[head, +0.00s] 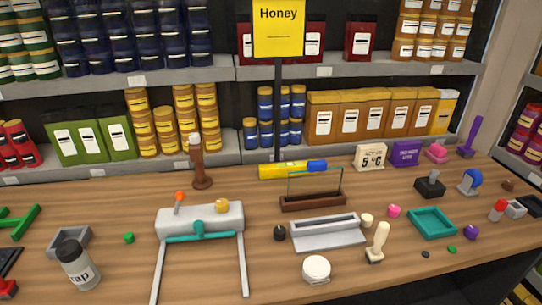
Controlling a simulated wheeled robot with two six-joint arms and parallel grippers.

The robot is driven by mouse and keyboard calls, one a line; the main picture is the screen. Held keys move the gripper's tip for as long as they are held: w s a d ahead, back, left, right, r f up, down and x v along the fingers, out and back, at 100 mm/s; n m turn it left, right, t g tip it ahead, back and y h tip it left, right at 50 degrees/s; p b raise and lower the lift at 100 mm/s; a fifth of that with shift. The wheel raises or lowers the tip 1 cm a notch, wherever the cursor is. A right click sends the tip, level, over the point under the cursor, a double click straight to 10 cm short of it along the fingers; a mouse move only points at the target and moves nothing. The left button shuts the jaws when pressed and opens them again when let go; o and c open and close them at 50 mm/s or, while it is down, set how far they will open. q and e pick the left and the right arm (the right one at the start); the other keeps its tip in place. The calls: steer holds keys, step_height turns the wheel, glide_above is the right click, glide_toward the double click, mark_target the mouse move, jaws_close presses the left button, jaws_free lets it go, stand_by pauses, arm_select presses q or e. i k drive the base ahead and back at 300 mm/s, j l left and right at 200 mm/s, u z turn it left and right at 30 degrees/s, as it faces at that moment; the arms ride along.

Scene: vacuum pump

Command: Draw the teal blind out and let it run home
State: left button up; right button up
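The blind unit has a pale grey housing (172,220) on the table, left of the middle. Two thin pale rails run from it toward the table's front edge. A teal bar (205,237) with a short upright tab at its middle lies along the housing's front side. No teal sheet shows between the rails; bare wood shows there. Neither of my grippers is in view, so I cannot see whether they are open or shut.
The wood between the rails is clear.

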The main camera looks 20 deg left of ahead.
mark_target(198, 225)
steer(key=u, duration=1.25)
